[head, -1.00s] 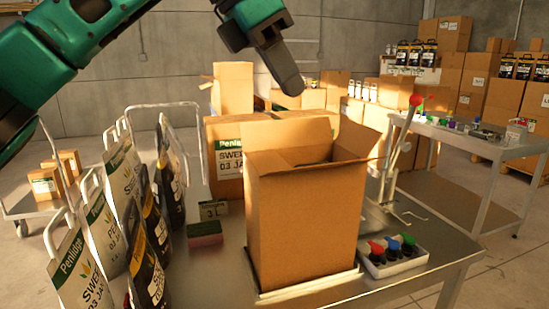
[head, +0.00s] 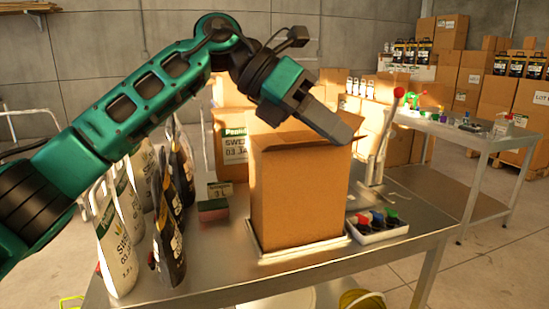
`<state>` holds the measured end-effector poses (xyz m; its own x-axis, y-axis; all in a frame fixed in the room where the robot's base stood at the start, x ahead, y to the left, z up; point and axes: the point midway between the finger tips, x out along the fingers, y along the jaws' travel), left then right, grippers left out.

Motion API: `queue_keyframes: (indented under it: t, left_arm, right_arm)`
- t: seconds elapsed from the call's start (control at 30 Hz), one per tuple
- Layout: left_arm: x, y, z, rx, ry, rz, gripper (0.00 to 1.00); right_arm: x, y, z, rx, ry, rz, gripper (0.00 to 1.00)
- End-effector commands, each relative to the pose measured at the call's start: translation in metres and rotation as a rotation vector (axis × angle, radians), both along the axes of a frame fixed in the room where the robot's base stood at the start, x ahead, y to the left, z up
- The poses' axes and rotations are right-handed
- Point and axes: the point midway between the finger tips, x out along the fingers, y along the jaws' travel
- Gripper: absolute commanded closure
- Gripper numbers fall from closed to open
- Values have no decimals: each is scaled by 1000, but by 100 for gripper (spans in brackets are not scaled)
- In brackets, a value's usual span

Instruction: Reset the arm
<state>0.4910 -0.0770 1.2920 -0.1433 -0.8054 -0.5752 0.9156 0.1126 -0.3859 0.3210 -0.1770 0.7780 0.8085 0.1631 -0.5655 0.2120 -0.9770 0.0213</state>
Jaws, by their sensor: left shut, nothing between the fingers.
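My left arm comes in from the left across the picture. Its gripper (head: 335,127) is shut and empty, pointing down to the right. In the picture it lies over the upper right part of an open cardboard box (head: 297,195); I cannot tell whether it touches the box. The box stands upright on a pale tray or plate (head: 257,243) on the metal table (head: 225,270). The arm hides part of the box's top opening and flaps. My right gripper is not in view.
Several printed bags (head: 118,240) stand at the table's left. A green and red block (head: 212,210) lies left of the box. A white tray (head: 385,234) of coloured-top items and a red-knobbed lever (head: 398,93) are to its right. Another table (head: 470,135) stands behind right.

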Motion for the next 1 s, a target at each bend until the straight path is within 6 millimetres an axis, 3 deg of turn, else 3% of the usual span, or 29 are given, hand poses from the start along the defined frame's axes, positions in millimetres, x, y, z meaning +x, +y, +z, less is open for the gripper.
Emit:
queue_keyframes:
  t: [0.03,0.2,0.47,0.67,0.77,0.9,1.0]
  left_arm:
    - [-5,-8,-12,-81,74,-10,100]
    - [-14,-24,-35,-381,343,12,100]
    - [-2,-8,-67,-813,793,179,100]
    - [20,31,-117,-1101,1148,403,100]
    - [29,57,-154,-1226,1326,544,100]
    - [31,98,-218,-1378,1565,773,100]
    - [22,127,-271,-1468,1730,956,100]
  right_arm:
    - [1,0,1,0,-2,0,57]
    - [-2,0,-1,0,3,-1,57]
    - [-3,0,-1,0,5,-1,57]
    - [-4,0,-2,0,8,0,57]
    - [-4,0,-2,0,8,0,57]
    - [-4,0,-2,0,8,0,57]
    - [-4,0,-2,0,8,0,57]
